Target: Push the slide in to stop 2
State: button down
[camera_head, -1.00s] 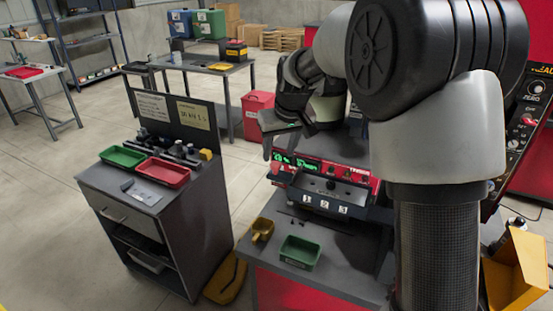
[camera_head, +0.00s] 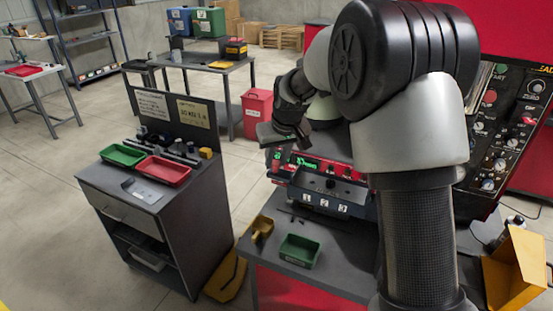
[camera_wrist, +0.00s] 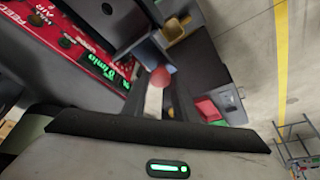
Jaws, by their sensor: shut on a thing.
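In the head view, a dark unit (camera_head: 326,190) with a round black knob (camera_head: 330,184) and white plates numbered 1, 2 and 3 sits at the front of the red feeder. I cannot tell the slide's position from here. My gripper (camera_head: 271,137) is above the left part of the feeder, apart from the numbered unit. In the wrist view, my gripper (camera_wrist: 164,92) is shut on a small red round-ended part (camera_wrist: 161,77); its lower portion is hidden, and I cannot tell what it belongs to.
The red control panel (camera_head: 308,163) has green displays. A green tray (camera_head: 299,251) and a yellow scoop (camera_head: 262,229) are on the bench front. A grey cabinet (camera_head: 185,220) with green and red trays stands left. A yellow bin (camera_head: 518,268) is at right.

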jog(key=shift+s+d+f+b, duration=0.15)
jog(key=shift+s+d+b, duration=0.15)
jog(key=shift+d, duration=0.35)
jog(key=s+d+b, duration=0.2)
jog(key=s+d, duration=0.1)
jog(key=d, duration=0.3)
jog(key=s+d+b, duration=0.2)
jog(key=s+d, duration=0.1)
jog(key=d, duration=0.4)
jog(key=s+d+b, duration=0.2)
jog(key=s+d, duration=0.2)
jog(key=d, duration=0.3)
jog(key=shift+s+d+b, duration=0.1)
jog(key=shift+b, duration=0.2)
jog(key=c, duration=1.4)
grip_release()
jog(key=shift+c, duration=0.2)
jog(key=shift+r, duration=0.2)
